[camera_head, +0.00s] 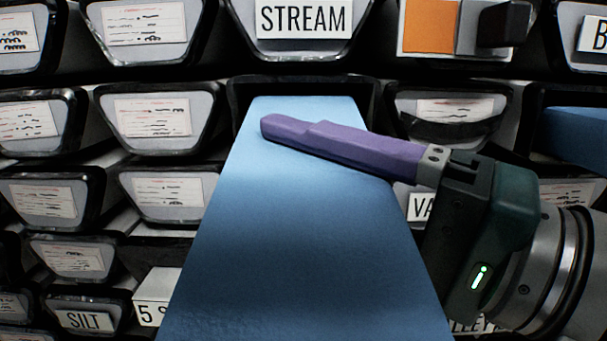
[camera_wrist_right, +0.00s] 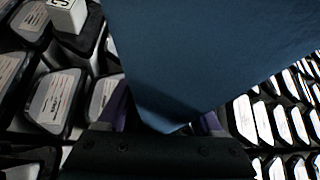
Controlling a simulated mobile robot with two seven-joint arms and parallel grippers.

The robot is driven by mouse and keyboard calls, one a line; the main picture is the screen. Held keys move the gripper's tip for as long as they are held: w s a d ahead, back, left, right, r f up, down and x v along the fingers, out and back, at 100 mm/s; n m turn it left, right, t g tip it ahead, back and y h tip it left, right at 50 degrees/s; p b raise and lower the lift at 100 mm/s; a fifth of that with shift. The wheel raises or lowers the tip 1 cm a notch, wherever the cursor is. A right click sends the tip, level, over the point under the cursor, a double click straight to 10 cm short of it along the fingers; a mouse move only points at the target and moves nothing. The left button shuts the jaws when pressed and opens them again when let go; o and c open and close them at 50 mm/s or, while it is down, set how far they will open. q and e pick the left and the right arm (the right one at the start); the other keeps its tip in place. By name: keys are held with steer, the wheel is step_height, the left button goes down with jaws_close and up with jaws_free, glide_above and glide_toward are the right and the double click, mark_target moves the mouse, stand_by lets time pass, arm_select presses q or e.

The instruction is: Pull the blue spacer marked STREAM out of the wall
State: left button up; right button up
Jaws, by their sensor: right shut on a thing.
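The blue spacer (camera_head: 290,230) sticks far out of a slot in the wall, right below the STREAM label (camera_head: 303,18). Its far end is still within the slot's dark frame (camera_head: 300,88). My right gripper (camera_head: 275,132) comes in from the right, with a purple finger lying across the top of the spacer near the slot. In the right wrist view the spacer (camera_wrist_right: 210,50) fills the upper middle and passes between the purple fingers (camera_wrist_right: 165,122), which are shut on it. The lower finger is hidden in the head view. My left gripper is not in view.
Rows of dark-framed liner ends with paper labels (camera_head: 152,117) surround the slot. Another blue piece (camera_head: 578,138) sits in a slot at the right. An orange square (camera_head: 430,26) is at upper right. A white block marked 5 (camera_head: 155,290) juts out at lower left.

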jaws_close()
